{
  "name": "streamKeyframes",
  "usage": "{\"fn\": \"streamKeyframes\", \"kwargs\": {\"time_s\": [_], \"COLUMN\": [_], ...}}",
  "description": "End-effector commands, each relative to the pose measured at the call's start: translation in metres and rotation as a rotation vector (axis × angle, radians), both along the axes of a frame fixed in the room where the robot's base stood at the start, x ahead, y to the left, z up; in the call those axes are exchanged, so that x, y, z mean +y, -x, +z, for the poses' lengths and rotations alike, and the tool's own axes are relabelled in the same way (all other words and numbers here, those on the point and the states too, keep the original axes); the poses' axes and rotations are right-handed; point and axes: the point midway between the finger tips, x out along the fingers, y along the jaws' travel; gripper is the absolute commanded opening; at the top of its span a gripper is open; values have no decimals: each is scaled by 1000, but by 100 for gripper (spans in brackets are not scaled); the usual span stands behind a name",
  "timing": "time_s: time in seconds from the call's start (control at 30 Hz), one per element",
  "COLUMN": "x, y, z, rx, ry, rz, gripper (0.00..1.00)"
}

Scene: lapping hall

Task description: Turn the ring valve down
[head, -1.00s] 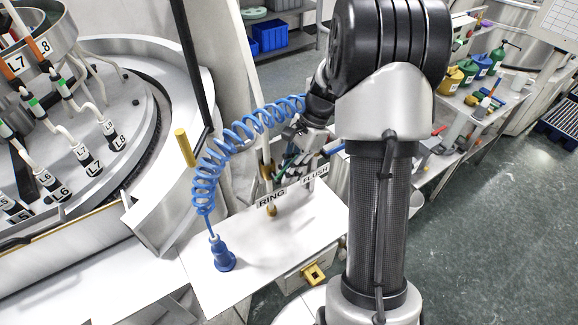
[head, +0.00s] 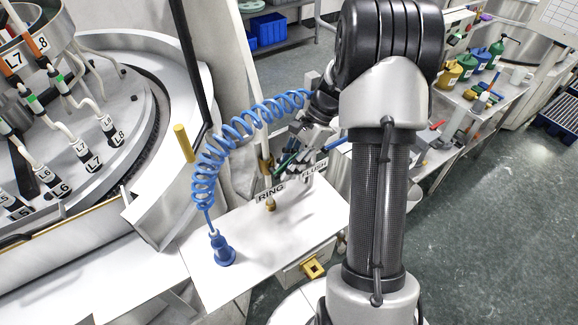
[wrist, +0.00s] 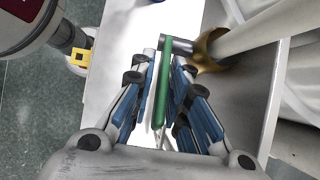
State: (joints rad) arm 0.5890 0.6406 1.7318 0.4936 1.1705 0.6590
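The ring valve (head: 265,167) is a brass body on a pale upright pipe, above a black-on-white RING label (head: 270,191). In the wrist view its brass part (wrist: 209,49) sits around the pipe. A grey stub joins it to a long green lever (wrist: 164,88). My gripper (head: 290,162) is at the valve from the right. In the wrist view its blue-sided fingers (wrist: 163,72) are drawn close together with the green lever between them, so it looks shut on the lever. In the head view the fingers partly hide the lever.
A FLUSH label (head: 314,168) stands close to the right of the ring valve. A coiled blue hose (head: 205,165) arches at the left down to a blue fitting (head: 223,250) on the white panel (head: 255,240). A yellow post (head: 184,143) stands farther left.

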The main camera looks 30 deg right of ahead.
Motion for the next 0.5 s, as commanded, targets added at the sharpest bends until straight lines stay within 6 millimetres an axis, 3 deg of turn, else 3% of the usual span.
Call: {"fn": "streamKeyframes", "kwargs": {"time_s": [0.13,0.5], "x": [0,-3], "y": [0,0], "z": [0,4], "rx": [1,1], "ry": [0,1], "rz": [1,-1], "gripper": [27,27]}}
